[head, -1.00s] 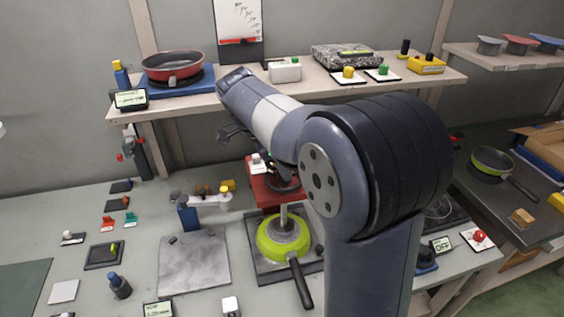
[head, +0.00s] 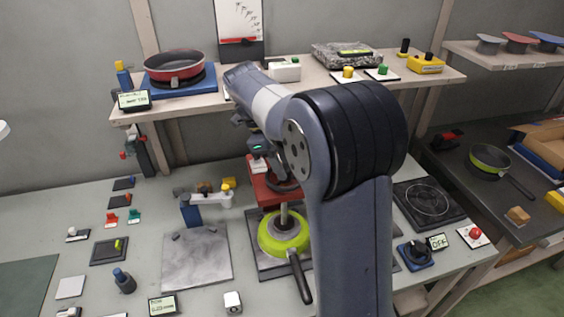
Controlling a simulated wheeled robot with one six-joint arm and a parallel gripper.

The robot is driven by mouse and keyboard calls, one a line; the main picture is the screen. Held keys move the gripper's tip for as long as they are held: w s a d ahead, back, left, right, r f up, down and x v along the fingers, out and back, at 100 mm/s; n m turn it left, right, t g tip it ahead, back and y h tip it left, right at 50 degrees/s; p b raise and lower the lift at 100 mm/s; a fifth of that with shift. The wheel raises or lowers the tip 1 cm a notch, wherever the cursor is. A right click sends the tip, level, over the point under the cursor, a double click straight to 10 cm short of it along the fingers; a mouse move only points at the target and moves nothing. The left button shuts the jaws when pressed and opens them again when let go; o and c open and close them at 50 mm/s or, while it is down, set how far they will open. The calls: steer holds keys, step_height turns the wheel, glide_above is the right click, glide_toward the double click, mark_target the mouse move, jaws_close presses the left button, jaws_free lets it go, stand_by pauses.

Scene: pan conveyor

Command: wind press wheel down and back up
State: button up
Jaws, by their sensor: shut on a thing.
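The press has a red head (head: 264,190) with a dark wheel (head: 288,186) at its right side, partly hidden by my arm. Its grey ram comes down into a lime-green pan (head: 270,243), which lies on the dark base plate (head: 265,271) with its black handle toward the front. My gripper (head: 262,163) is at the top of the press by the wheel, beneath my forearm. It is shut on the wheel, though the fingertips are small and partly covered, so the exact grip point is hard to see.
Left of the press stand a grey plate (head: 196,262) and a small blue-and-white arm fixture (head: 192,213). The shelf (head: 215,100) behind carries a red pan (head: 174,66).

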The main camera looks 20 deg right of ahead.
stand_by(0.3)
steer(key=o, duration=1)
steer(key=v, duration=1)
steer(key=shift+w+a+r, duration=0.15)
steer(key=shift+a+r, duration=0.05)
steer(key=shift+r, duration=0.15)
steer(key=x, duration=1.1)
steer(key=shift+d+r, duration=0.1)
steer(key=shift+r, duration=0.1)
